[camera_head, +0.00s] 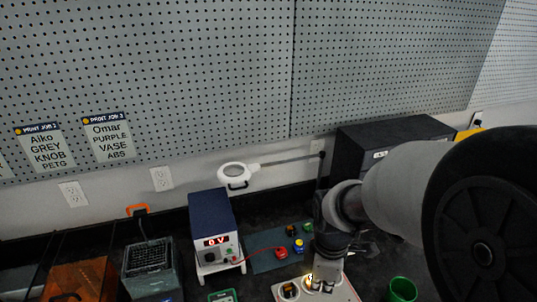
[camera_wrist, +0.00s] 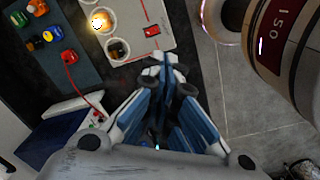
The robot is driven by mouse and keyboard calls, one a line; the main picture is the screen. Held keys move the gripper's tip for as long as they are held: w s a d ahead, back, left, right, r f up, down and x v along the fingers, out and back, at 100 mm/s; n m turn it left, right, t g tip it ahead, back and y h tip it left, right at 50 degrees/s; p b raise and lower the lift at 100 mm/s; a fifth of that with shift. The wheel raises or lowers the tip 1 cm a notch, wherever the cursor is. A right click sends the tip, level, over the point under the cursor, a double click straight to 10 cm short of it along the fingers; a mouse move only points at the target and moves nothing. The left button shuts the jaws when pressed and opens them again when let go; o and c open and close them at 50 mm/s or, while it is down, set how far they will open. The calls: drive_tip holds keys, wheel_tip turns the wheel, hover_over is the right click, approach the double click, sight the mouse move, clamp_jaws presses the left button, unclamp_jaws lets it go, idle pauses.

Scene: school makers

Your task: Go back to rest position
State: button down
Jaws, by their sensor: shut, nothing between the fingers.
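My gripper (camera_wrist: 168,72) is shut and empty in the wrist view, its blue and white fingers closed together. The fingertips are by the lower edge of a white board (camera_wrist: 137,43); I cannot tell whether they touch it. In the head view my gripper (camera_head: 326,268) points down over the bench, beside the same white board (camera_head: 348,295), and hides part of it. The board carries a glowing bulb (camera_wrist: 99,20), round sockets and a red switch (camera_wrist: 151,30).
A blue power supply (camera_head: 212,222) reading "0 V" stands left of my gripper, with a red lead. A mat (camera_wrist: 72,72) holds several coloured parts. A green cup (camera_head: 403,289) is to the right. A magnifier lamp (camera_head: 234,171) and black cabinet (camera_head: 352,150) stand behind.

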drive_tip(key=s+d+r+m+t+b, duration=0.1)
drive_tip(key=s+r+m+t, duration=0.3)
drive_tip(key=s+r+m, duration=0.8)
drive_tip(key=s+d+m, duration=0.1)
drive_tip(key=s+m, duration=0.1)
drive_tip(key=m, duration=0.1)
drive_tip(key=shift+r+b, duration=0.35)
drive_tip(key=shift+r, duration=0.05)
